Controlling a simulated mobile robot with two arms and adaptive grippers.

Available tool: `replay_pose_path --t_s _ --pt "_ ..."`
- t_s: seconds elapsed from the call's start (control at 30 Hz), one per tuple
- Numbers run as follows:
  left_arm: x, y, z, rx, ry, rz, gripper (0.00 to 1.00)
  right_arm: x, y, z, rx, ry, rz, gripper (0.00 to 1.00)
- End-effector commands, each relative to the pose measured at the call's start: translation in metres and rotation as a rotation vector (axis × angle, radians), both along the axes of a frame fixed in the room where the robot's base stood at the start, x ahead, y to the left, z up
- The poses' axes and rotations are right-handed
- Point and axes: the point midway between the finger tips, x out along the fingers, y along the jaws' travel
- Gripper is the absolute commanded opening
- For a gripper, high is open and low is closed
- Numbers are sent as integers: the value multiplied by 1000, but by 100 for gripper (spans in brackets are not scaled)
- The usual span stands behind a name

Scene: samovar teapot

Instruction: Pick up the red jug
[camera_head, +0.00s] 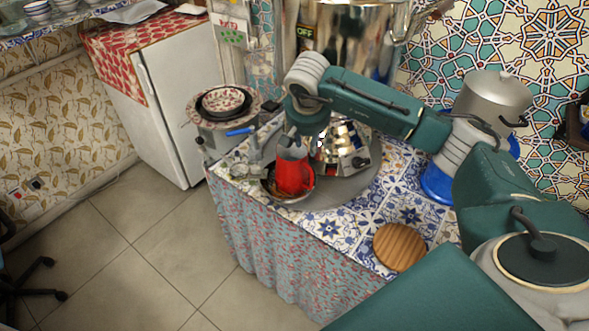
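The red jug (294,180) stands upright near the front left corner of the tiled counter, on or just over a dark-rimmed dish. My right arm reaches in from the right, and my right gripper (292,150) points down at the jug's top. The gripper covers the jug's upper part. Its fingertips are too small and hidden to show whether they are open or closed on the jug. My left gripper is not in view.
A shiny chequered pot (345,143) stands close behind the jug on a grey round tray (345,190). A large metal samovar (365,40) is behind. A round wooden board (399,247) lies at the counter's front. Stacked bowls (222,102) are at left.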

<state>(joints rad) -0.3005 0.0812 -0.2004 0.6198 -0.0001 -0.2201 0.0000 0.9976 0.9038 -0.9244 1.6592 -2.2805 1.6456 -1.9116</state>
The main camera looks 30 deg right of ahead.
Motion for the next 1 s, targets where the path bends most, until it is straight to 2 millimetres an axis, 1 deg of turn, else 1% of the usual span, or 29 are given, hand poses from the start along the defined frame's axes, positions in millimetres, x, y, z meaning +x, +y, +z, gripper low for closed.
replay_pose_path --t_s 0.1,0.23,0.3,0.4,0.67,0.77,0.8,0.83,1.0 --pt "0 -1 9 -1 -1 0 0 1 -1 -9 1 3 1 30" --pt "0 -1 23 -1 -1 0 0 3 -3 -28 2 6 0 30" --pt "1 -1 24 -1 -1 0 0 7 -5 -39 2 2 -1 30" --pt "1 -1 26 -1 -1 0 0 9 -8 -48 2 1 -1 30" --pt "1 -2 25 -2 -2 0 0 11 -9 -52 1 -1 1 30" --pt "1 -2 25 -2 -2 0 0 11 -8 -52 1 -1 1 12" --pt "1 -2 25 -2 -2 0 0 11 -8 -52 1 -1 1 4" --pt "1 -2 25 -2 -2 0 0 11 -8 -52 1 -1 1 0" --pt "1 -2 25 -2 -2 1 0 11 -8 -52 1 -1 1 0"
